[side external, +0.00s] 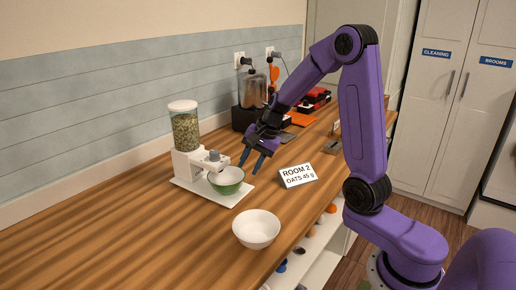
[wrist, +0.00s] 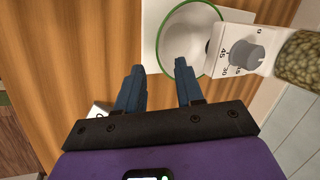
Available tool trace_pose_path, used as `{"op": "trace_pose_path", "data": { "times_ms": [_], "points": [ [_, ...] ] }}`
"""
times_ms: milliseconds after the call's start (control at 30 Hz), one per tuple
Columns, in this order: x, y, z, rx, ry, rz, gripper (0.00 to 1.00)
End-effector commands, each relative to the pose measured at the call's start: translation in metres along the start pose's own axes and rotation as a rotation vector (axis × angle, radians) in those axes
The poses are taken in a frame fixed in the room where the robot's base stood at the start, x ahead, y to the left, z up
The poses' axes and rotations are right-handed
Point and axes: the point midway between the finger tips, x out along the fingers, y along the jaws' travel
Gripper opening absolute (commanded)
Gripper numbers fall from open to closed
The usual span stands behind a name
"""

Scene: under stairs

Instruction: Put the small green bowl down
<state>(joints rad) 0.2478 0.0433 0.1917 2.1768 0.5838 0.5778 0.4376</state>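The small green bowl (side external: 226,181) sits upright on the white base plate (side external: 208,194) of the dispenser, under its spout. In the wrist view the bowl (wrist: 188,48) shows a green rim and a pale inside, ahead of my fingers. My gripper (side external: 254,160) is open and empty, behind and to the right of the bowl in the side view. Its two blue fingers (wrist: 157,78) stand apart with nothing between them. The fingertips look clear of the bowl.
The dispenser (side external: 184,135) holds pale green grains and has a grey knob (wrist: 246,54). A white bowl (side external: 256,229) stands near the counter's front edge. A sign (side external: 298,176) reads "ROOM 2 OATS 45 g". Bare counter (side external: 130,235) lies at left.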

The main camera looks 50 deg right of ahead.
Motion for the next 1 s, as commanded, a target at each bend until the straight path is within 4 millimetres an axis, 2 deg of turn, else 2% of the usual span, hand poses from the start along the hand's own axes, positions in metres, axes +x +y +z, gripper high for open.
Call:
{"op": "trace_pose_path", "data": {
  "times_ms": [100,300,467,567,767,1000],
  "points": [
    [-0.023,-0.001,-0.001,0.001,0.003,-0.006,0.37],
    [-0.049,-0.001,-0.001,0.001,0.002,-0.004,0.37],
    [-0.059,0.000,0.001,-0.003,0.000,0.000,0.37],
    [-0.059,-0.001,0.008,-0.044,-0.011,0.009,0.37],
    [-0.054,0.003,0.051,-0.280,-0.068,0.058,0.37],
    [-0.052,0.022,0.109,-0.642,-0.147,0.120,0.37]
  ]
}}
